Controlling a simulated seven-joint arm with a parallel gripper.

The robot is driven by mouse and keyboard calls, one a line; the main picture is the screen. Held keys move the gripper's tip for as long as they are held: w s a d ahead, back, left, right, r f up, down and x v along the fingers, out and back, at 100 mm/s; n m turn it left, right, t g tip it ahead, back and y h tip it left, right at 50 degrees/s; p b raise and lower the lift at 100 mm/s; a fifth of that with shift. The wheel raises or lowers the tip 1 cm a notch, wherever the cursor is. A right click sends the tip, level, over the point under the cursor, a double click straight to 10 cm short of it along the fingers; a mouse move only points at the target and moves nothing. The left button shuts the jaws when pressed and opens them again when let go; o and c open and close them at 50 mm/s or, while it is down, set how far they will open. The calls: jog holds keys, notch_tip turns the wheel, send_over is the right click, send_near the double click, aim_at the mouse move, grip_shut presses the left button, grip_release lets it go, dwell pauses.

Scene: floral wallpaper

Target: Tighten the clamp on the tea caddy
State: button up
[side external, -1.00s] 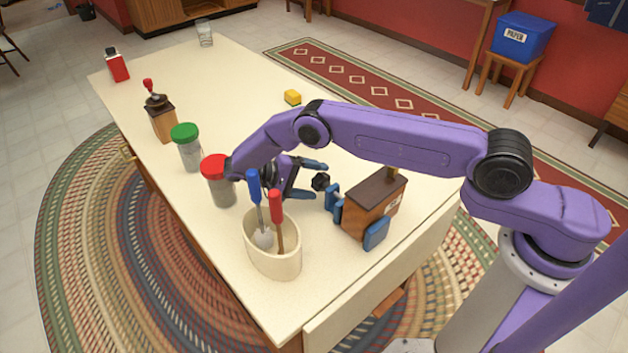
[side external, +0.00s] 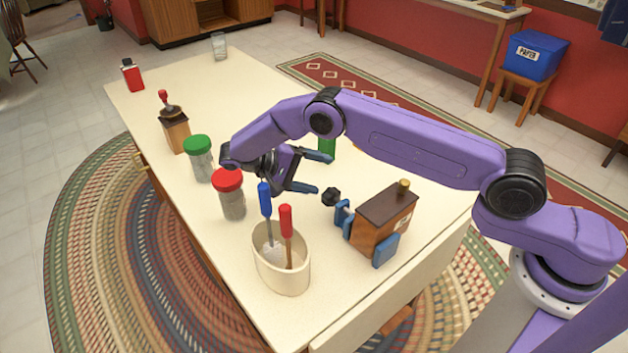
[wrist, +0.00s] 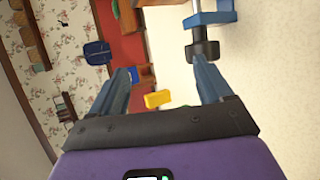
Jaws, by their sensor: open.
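The tea caddy (side external: 384,222), a brown wooden box with a dark lid and brass knob, stands near the table's right edge. The blue clamp (side external: 386,250) sits around it, one jaw at each side. The clamp's black knob (side external: 331,197) sticks out to the left, apart from the caddy. My gripper (side external: 325,172) is open and empty, its fingers just above and left of the knob. In the wrist view, the knob (wrist: 203,50) lies beyond the right finger's tip, not between the fingers, with part of the blue clamp (wrist: 212,18) above it.
A cream crock (side external: 282,268) with blue- and red-handled tools stands in front. Jars with red (side external: 230,195) and green (side external: 199,158) lids and a grinder (side external: 174,128) line the left. A green object (side external: 327,147) is partly hidden behind my arm. A yellow block (wrist: 158,99) shows in the wrist view.

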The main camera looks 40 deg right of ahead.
aim_at(327, 190)
jog(key=shift+r, duration=0.1)
jog(key=w+a+r+n+y, duration=0.1)
jog(key=w+r+n+y, duration=0.1)
jog(key=w+r+y, duration=0.45)
jog(key=shift+t+y, duration=0.4)
jog(key=shift+y, duration=0.55)
jog(key=x, duration=0.5)
jog(key=s+x, duration=0.1)
jog(key=x, duration=1)
jog(key=shift+s+d, duration=0.1)
jog(key=shift+s, duration=0.2)
jog(key=shift+r, duration=0.1)
jog(key=c, duration=1)
